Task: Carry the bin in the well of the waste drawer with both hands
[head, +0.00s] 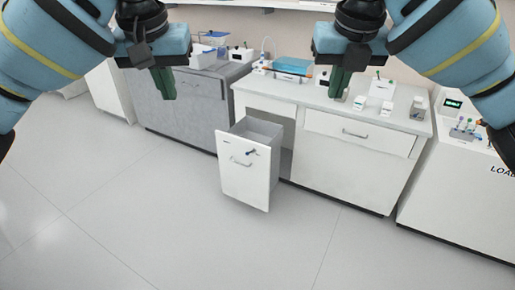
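The waste drawer (245,180) is pulled out from the white bench, its white front facing me with a handle. A grey bin (262,130) sits in the drawer's well; its upper rim and inner wall show, and the rest is hidden by the drawer front. My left gripper (163,84) hangs fingers down at the upper left, in front of the grey cabinet in the picture. My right gripper (340,83) hangs fingers down over the bench top in the picture. Both are apart from the bin and hold nothing visible. Their finger gaps cannot be made out.
The white bench (345,165) bears a blue-topped device (292,66) and small white boxes. A grey cabinet (185,105) stands left, a labelled white unit (460,195) right. The floor (140,220) in front is clear.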

